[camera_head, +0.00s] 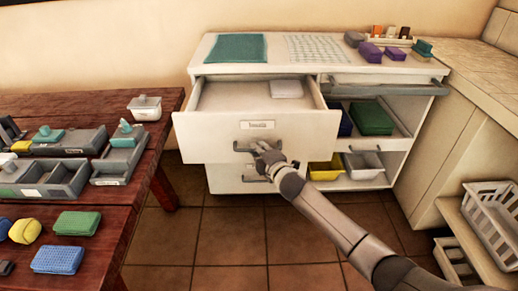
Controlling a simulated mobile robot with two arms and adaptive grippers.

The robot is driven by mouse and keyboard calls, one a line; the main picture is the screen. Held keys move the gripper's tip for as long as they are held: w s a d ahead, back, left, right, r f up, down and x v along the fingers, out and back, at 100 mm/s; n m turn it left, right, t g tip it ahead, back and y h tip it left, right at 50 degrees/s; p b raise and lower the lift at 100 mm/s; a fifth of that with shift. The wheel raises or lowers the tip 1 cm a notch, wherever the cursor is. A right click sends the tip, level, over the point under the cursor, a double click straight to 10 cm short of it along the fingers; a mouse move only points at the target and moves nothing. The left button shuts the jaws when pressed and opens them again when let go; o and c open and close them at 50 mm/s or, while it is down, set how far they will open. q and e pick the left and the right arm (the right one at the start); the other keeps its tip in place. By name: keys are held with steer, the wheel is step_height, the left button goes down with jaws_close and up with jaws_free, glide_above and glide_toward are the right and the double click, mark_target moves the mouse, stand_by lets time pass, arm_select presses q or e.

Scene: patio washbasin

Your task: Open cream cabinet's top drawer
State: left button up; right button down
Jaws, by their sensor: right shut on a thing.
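The cream cabinet (210,77) stands against the wall in the head view. Its top drawer (190,133) is pulled well out, and I can see inside it. A small white item (286,88) lies near the back of the drawer. My right gripper (259,150) is shut on the drawer's grey bar handle (241,147), below a small label on the drawer front. The gripper partly hides the handle. A lower drawer (222,182) looks closed. My left gripper is not in view.
A red-brown wooden table (150,150) with grey trays, sponges and cloths stands at left. The cabinet's open right side holds green cloths (371,118) and a yellow bin (325,170). White crates (492,215) stand at right. Tiled floor is free in front.

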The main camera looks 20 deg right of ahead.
steer(key=shift+s, duration=0.1)
stand_by(0.3)
steer(key=c, duration=1.5)
jaws_free()
steer(key=v, duration=1.2)
steer(key=shift+f, duration=0.1)
